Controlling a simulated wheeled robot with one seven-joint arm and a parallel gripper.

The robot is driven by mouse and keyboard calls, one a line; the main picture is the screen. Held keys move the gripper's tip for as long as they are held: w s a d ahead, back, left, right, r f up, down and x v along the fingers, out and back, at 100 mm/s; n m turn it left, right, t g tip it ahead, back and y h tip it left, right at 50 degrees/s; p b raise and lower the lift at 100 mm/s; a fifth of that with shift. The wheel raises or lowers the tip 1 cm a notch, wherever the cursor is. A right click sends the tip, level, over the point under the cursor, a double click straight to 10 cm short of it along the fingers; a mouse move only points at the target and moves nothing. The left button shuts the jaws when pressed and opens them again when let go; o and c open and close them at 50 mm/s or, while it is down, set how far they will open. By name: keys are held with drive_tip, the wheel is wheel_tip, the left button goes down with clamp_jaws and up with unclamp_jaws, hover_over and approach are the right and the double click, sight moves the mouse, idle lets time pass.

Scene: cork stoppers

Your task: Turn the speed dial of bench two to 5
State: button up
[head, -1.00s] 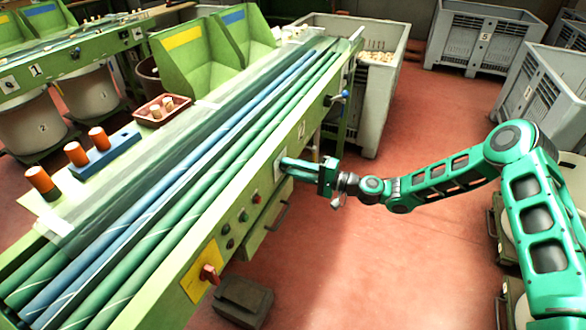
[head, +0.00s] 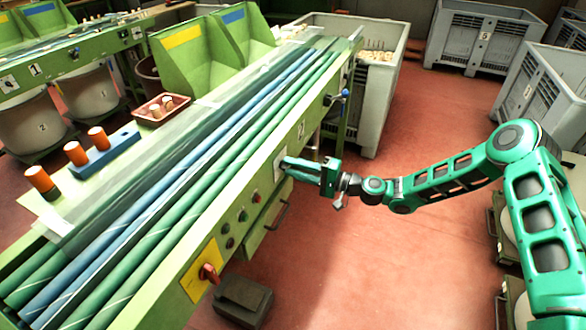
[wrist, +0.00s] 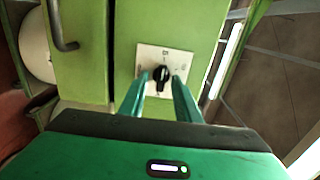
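The speed dial is a black knob (wrist: 160,76) on a white square plate (wrist: 148,52) on the bench's green front panel. In the wrist view small marks show on the plate above the knob and at its sides; they are too small to read surely. My gripper (wrist: 160,82) is open, with one finger on each side of the knob and gaps visible. I cannot tell whether the tips reach around the knob or stop just short.
Bench two (head: 262,168) carries long green and blue tubes. Along its front are small buttons (head: 242,215), a red switch on a yellow plate (head: 208,272), a drawer handle (head: 278,215) and a blue-handled valve (head: 343,95). A grey crate (head: 385,85) stands behind.

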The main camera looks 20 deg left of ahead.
drive_tip(key=d, duration=1)
drive_tip(key=shift+s, duration=0.35)
drive_tip(key=shift+d, duration=0.1)
